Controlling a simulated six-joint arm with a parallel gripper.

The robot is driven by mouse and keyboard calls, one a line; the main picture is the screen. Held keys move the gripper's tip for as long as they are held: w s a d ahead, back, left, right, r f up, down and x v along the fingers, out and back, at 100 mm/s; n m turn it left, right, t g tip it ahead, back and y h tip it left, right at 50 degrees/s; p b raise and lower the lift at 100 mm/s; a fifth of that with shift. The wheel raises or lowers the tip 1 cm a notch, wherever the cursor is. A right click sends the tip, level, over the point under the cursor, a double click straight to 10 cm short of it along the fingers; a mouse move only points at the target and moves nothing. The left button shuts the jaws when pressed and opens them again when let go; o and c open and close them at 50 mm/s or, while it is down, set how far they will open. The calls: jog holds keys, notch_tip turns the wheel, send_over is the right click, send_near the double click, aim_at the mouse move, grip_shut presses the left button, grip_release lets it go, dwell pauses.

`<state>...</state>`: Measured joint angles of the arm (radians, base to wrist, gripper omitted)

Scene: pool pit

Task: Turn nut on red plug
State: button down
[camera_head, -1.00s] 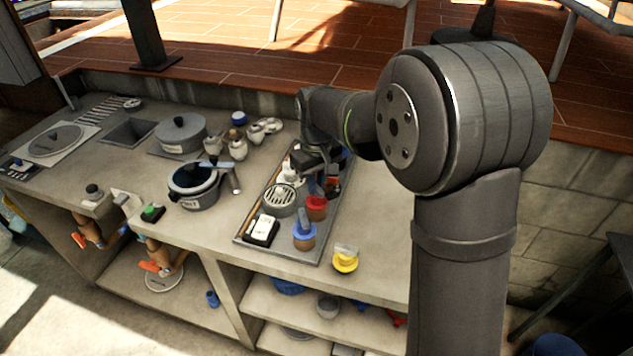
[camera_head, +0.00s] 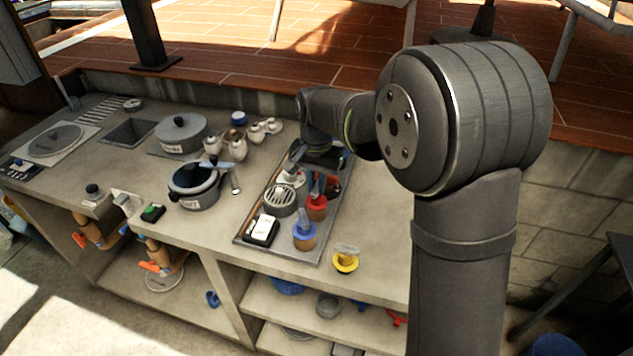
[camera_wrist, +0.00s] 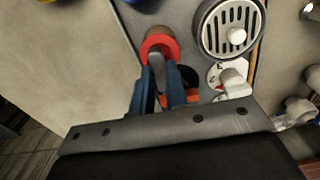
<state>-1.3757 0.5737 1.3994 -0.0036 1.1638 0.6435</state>
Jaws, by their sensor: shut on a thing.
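The red plug (camera_head: 317,203) stands upright on the grey tray (camera_head: 327,236), behind the blue plug (camera_head: 304,231). In the wrist view, its round red top (camera_wrist: 160,43) shows just beyond my fingertips. My gripper (camera_wrist: 158,72) has two blue fingers close together at the near side of the red top, shut on the plug's nut. The nut is mostly hidden between the fingers, so its angle cannot be told. In the head view, my gripper (camera_head: 317,181) is directly above the red plug.
A round grey grate (camera_head: 279,199) and a white-and-black box (camera_head: 262,230) share the tray. A yellow plug (camera_head: 345,259) stands on the counter to the right. A grey pot (camera_head: 194,186) is to the left.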

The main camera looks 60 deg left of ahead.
aim_at(316, 187)
jog(key=m, duration=1.3)
jog(key=shift+m, duration=0.4)
jog(key=m, duration=1.2)
jog(key=shift+m, duration=0.4)
jog(key=c, duration=1.4)
grip_release()
notch_tip(316, 187, up, 18)
jog(key=shift+f, duration=0.25)
